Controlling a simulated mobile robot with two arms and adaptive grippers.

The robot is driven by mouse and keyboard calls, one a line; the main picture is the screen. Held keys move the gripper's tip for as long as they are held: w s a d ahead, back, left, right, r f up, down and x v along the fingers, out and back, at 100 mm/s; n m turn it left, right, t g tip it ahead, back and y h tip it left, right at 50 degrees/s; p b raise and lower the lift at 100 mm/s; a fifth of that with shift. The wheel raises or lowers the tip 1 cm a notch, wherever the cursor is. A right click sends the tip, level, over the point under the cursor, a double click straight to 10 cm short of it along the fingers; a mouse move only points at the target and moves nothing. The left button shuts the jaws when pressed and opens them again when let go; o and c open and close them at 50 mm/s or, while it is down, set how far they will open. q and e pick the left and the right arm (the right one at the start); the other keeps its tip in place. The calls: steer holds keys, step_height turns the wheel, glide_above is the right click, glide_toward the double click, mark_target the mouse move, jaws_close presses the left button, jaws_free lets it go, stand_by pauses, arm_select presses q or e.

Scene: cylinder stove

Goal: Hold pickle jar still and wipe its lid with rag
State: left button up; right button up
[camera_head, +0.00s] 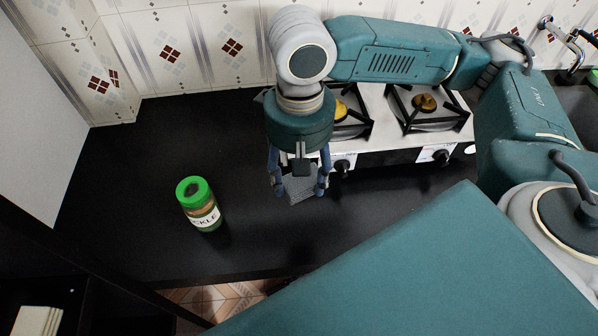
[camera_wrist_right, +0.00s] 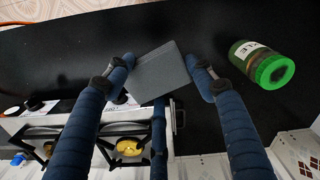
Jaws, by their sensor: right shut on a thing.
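The pickle jar (camera_head: 200,205) stands upright on the black counter, with a green lid and a white label. It also shows in the right wrist view (camera_wrist_right: 259,64), at the upper right. My right gripper (camera_head: 300,190) is to the right of the jar and apart from it. It is shut on the grey rag (camera_head: 303,187), which shows flat between the two blue fingers in the right wrist view (camera_wrist_right: 160,75). My left gripper is in neither view.
A gas stove (camera_head: 425,110) with black grates and brass burners is behind and right of my right gripper. The black counter (camera_head: 110,190) is clear around the jar. A tiled wall (camera_head: 190,45) runs along the back, and a white panel (camera_head: 35,120) stands at the left.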

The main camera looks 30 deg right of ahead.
steer(key=shift+w+a, duration=0.35)
steer(key=w+a, duration=0.9)
steer(key=a, duration=0.1)
steer(key=r, duration=0.2)
glide_above(188, 191)
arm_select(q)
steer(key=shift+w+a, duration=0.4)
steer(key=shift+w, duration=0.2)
arm_select(e)
steer(key=shift+f, duration=0.15)
steer(key=shift+f, duration=0.15)
steer(key=shift+f, duration=2.75)
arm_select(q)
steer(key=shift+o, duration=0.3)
